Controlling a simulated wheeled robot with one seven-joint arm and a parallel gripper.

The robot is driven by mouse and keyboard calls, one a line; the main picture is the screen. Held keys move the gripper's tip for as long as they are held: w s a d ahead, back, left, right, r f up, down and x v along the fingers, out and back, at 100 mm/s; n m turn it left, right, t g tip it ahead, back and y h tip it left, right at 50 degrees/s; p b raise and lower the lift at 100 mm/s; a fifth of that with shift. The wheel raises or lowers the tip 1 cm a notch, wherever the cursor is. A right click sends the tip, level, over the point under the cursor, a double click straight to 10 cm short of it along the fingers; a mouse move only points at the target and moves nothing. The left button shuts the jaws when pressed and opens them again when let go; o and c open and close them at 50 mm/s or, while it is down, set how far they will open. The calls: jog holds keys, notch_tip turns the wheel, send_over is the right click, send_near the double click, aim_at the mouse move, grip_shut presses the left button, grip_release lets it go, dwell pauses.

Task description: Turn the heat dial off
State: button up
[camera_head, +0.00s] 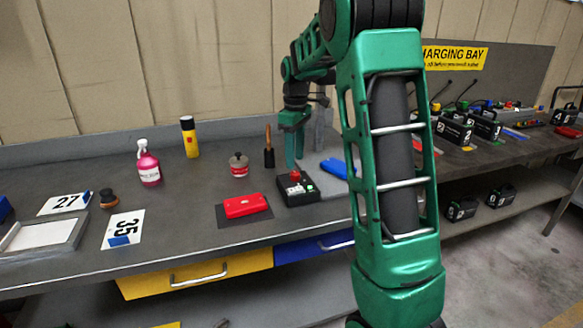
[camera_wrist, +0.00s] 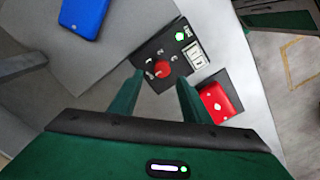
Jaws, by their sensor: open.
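The heat dial is a round red knob (camera_wrist: 162,69) on a black control box (camera_wrist: 181,41), with small markings around it in the wrist view. A green light and a pale rocker switch sit beside it on the box. In the head view the black box (camera_head: 298,191) stands on the grey bench with the red knob (camera_head: 295,176) on top. My gripper (camera_wrist: 157,85) is open, its two green fingers just short of the knob, one to either side in the wrist view. In the head view my gripper (camera_head: 293,160) is right above the box. I cannot tell whether a finger touches the knob.
A red case (camera_head: 245,205) on a dark mat lies left of the box. A blue case (camera_head: 338,168) lies to its right. Batteries (camera_head: 453,132) stand on the right bench.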

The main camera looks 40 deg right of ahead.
aim_at(294, 172)
notch_tip(294, 172, up, 6)
jog(key=shift+w+f, duration=0.1)
dwell(0.6)
